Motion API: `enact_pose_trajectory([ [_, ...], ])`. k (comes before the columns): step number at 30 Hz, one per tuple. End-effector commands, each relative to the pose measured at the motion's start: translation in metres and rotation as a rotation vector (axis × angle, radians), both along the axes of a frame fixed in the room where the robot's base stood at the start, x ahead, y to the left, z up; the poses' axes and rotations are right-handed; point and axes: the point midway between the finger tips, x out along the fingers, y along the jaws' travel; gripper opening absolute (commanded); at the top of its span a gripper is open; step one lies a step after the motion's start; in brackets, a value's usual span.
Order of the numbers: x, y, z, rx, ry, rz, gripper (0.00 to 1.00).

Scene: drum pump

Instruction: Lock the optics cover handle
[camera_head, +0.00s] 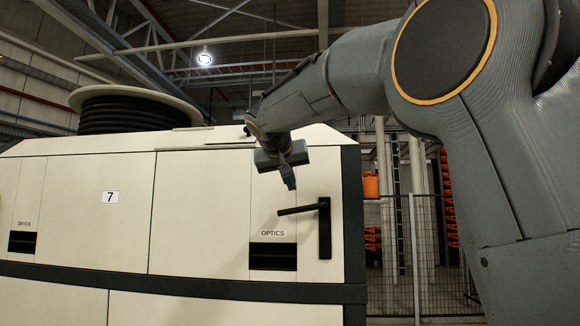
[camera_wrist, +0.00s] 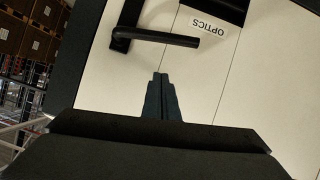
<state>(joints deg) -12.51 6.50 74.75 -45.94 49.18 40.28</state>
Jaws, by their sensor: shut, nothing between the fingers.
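The optics cover (camera_head: 318,170) is a cream panel at the right end of the cabinet, with an "OPTICS" label beside a dark slot. Its black handle (camera_head: 324,228) has a vertical backplate and a lever that points left, nearly horizontal and slightly drooping at its free end. In the wrist view the handle (camera_wrist: 170,38) shows at the top, upside down, with its lever pointing right. My gripper (camera_head: 290,183) is shut and empty. It is above and left of the backplate, above the lever. In the wrist view the fingertips (camera_wrist: 161,76) are apart from the lever.
The cream cabinet (camera_head: 75,215) carries a number 7 plate and a "DRYER" slot at the far left. A black coil (camera_head: 128,113) sits on top. A wire fence (camera_head: 420,250), orange objects and pipes stand beyond the cabinet's right edge. The panel around the handle is clear.

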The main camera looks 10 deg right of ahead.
Motion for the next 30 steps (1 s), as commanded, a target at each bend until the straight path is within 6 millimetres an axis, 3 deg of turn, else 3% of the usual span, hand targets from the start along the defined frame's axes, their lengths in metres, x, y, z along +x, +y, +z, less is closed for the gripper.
enact_pose_trajectory([
  [2, 0.010, -0.007, -0.006, -0.002, 0.004, -0.001, 0.00],
  [12, 0.000, -0.009, -0.039, -0.001, 0.001, -0.002, 0.00],
  [23, -0.001, -0.009, -0.043, 0.000, 0.000, -0.001, 0.00],
  [24, -0.001, -0.018, -0.043, 0.000, -0.001, -0.004, 0.00],
  [30, -0.001, -0.008, -0.046, -0.018, 0.006, 0.000, 0.00],
])
